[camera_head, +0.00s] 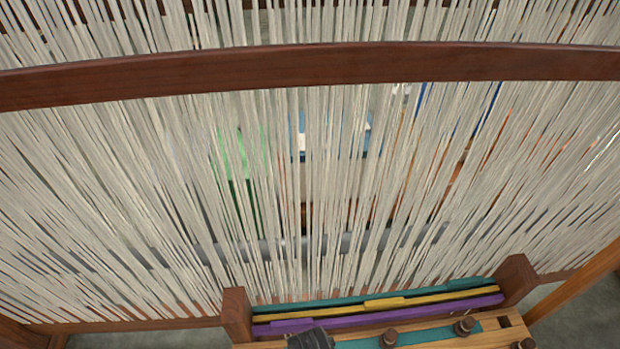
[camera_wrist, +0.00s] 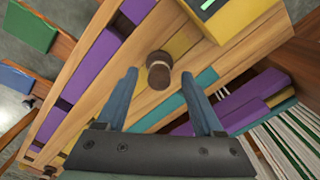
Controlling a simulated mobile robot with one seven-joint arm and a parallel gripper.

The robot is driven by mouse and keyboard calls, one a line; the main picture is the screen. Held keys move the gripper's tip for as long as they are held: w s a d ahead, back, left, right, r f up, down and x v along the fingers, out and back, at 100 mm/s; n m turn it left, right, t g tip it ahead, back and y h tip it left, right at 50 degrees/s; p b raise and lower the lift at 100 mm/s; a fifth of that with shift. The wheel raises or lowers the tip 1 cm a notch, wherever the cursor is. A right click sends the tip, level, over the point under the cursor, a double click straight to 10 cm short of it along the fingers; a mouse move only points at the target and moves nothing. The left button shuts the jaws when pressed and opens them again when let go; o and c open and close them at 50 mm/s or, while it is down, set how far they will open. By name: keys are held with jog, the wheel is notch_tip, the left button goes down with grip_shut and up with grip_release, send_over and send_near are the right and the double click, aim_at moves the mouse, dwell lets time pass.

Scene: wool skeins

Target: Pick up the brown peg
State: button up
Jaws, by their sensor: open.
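A brown peg (camera_wrist: 158,71) with a round top stands on a wooden board (camera_wrist: 97,65) with yellow, purple and teal strips, in the wrist view. My gripper (camera_wrist: 159,77) is open, and its two blue-grey fingers point toward the peg. In the picture the peg lies between the fingertips; I cannot tell whether they are level with it. In the head view, brown pegs stand on the board at the bottom (camera_head: 465,325), (camera_head: 389,338) and (camera_head: 525,344). I cannot tell which of them is the wrist view's peg. A dark part beside them (camera_head: 310,338) may be my gripper.
Pale warp threads (camera_head: 300,180) and a dark wooden bar (camera_head: 310,70) fill most of the head view. In the wrist view, a yellow box (camera_wrist: 240,20) stands close to the peg at upper right. Purple blocks (camera_wrist: 245,115) lie at lower right.

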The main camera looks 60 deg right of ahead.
notch_tip(320, 180, down, 3)
jog(key=shift+f+b, duration=0.1)
jog(key=shift+b, duration=0.55)
grip_shut()
notch_tip(320, 180, up, 10)
jog(key=p, duration=0.6)
jog(key=w+a+r+n, duration=0.7)
jog(key=w+a+n, duration=0.2)
jog(key=w+n, duration=0.1)
jog(key=w+a+r+n, duration=0.8)
jog(key=w+a+n, duration=0.1)
jog(key=w+n, duration=0.1)
jog(key=s+r+p, duration=0.4)
jog(key=r+p, duration=1)
jog(key=p, duration=0.2)
jog(key=s+r+p, duration=0.3)
jog(key=r+p, duration=1.2)
jog(key=p, duration=0.1)
jog(key=shift+s+r+p, duration=0.25)
jog(key=shift+s+p, duration=0.15)
